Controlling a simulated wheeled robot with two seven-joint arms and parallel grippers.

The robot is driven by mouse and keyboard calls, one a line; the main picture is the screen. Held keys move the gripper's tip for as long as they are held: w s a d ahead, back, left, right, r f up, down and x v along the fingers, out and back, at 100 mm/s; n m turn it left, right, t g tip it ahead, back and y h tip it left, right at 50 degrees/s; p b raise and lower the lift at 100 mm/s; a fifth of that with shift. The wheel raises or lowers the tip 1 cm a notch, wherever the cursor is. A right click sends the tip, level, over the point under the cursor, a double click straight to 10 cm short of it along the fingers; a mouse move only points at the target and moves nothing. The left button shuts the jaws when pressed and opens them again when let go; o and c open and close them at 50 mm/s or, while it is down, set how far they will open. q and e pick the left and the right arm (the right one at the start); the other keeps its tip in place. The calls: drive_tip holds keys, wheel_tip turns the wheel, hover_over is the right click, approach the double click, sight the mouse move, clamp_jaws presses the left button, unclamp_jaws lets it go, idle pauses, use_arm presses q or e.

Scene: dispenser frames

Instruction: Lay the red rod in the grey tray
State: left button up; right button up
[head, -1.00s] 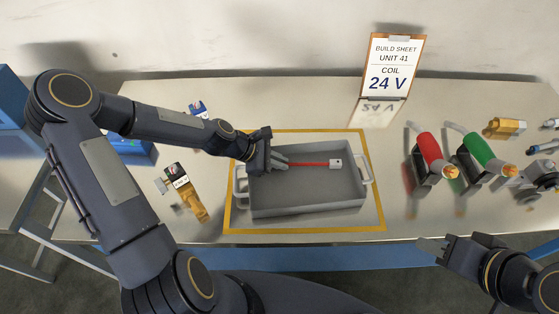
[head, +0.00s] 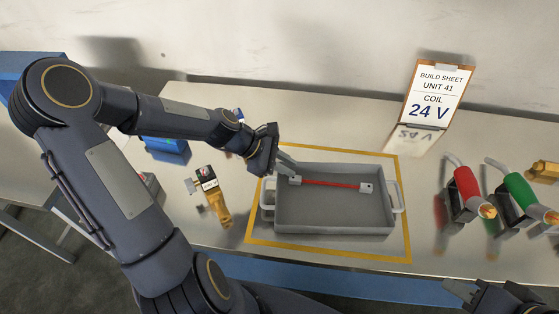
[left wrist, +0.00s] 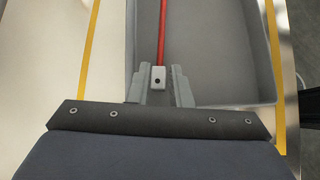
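The red rod (head: 330,183) has pale end blocks and lies inside the grey tray (head: 335,230), along its back part. Both end blocks show in the head view. My left gripper (head: 288,166) is at the tray's back left corner, by the rod's left end. In the left wrist view the near end block (left wrist: 157,78) sits between the two fingers (left wrist: 160,92), with a gap beside it, so the gripper looks open. My right gripper (head: 472,290) is at the lower right edge, partly cut off and holding nothing that I can see.
A yellow outline (head: 265,250) surrounds the tray. A brass-coloured fitting with a black top (head: 213,195) stands to the left. A red cylinder (head: 467,188) and a green cylinder (head: 520,192) stand on the right. A build sheet (head: 436,92) stands behind.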

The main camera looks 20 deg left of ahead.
use_arm(q)
drive_tip(key=s+r+m+y, duration=0.2)
drive_tip(key=s+r+m, duration=0.4)
drive_tip(key=s+m, duration=0.3)
drive_tip(key=s+a+r+m+t+y, duration=0.1)
drive_tip(key=s+r+m+y, duration=0.1)
drive_tip(key=s+r+m, duration=0.3)
drive_tip(key=s+m, duration=0.4)
drive_tip(key=s, duration=0.2)
drive_tip(key=shift+s+r+m, duration=0.3)
drive_tip(key=shift+s+r, duration=0.05)
drive_tip(key=shift+r, duration=0.05)
